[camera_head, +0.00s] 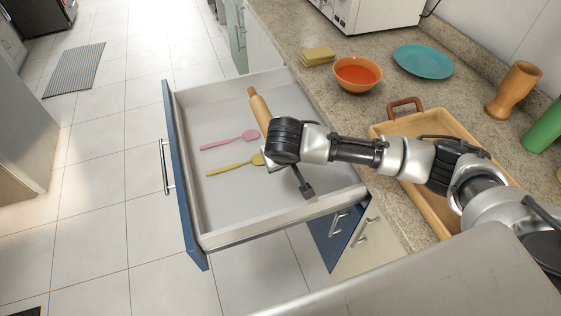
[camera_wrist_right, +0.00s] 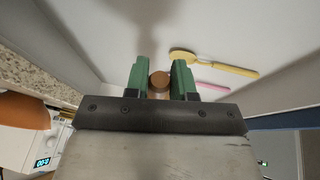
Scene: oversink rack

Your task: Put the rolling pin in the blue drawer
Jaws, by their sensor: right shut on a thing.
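The blue drawer (camera_head: 180,185) is pulled open, its pale interior facing up. The wooden rolling pin (camera_head: 261,110) is over the far part of the drawer in the head view, partly hidden by my right wrist. My right gripper (camera_wrist_right: 160,74) has its green fingers on both sides of the pin's round brown end (camera_wrist_right: 159,84) in the wrist view, shut on it. In the head view the wrist hides the fingertips. I cannot tell whether the pin touches the drawer floor. My left gripper is in neither view.
A pink spoon (camera_head: 230,140) and a yellow spoon (camera_head: 235,165) lie in the drawer. The counter holds a wooden tray (camera_head: 425,125), an orange bowl (camera_head: 357,74), a teal plate (camera_head: 422,61), sponges (camera_head: 318,56) and a wooden cup (camera_head: 514,90). The drawer's near-left floor is clear.

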